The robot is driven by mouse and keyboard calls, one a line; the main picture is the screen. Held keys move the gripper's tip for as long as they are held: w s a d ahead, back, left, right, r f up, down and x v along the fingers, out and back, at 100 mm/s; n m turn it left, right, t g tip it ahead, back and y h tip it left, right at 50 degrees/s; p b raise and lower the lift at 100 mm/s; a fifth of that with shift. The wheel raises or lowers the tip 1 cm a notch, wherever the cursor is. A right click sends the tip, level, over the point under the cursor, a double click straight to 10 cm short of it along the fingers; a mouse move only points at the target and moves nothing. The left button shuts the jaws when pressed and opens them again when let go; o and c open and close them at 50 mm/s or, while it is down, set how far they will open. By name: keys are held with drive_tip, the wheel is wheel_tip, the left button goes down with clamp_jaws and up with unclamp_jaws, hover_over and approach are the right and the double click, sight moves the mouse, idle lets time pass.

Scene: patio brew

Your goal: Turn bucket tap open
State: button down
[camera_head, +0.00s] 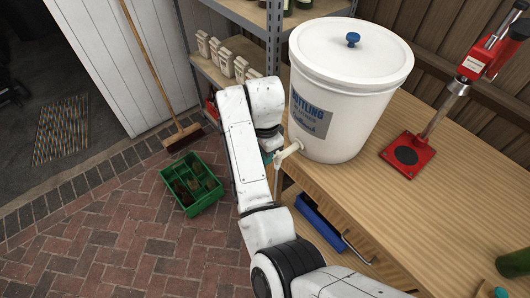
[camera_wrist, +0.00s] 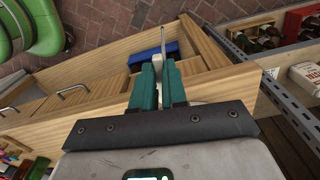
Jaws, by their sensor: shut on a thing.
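A white bucket (camera_head: 338,118) with a label and a blue-knobbed lid stands on the wooden bench. Its pale tap (camera_head: 287,153) sticks out low on the bucket's left side, with a thin tube below it. My gripper (camera_head: 268,158) is at the tap, mostly hidden behind my arm; only a bit of teal finger shows. In the wrist view, my gripper's two teal fingers (camera_wrist: 157,77) are close together around a narrow thing at the tap. A thin grey rod (camera_wrist: 163,38) shows beyond the fingertips. The tap's handle position cannot be made out.
A red bottle capper (camera_head: 408,153) stands on the bench, right of the bucket. A blue object (camera_head: 318,221) is below the bench edge. A green crate (camera_head: 207,204) and a broom (camera_head: 183,137) are on the brick floor. A metal shelf (camera_head: 273,45) stands behind.

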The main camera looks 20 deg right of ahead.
drive_tip(key=c, duration=1.2)
unclamp_jaws()
drive_tip(key=shift+o, duration=0.2)
drive_tip(key=shift+r, duration=0.15)
wheel_tip(320, 180, up, 11)
drive_tip(key=p, duration=0.1)
drive_tip(key=shift+f, duration=0.2)
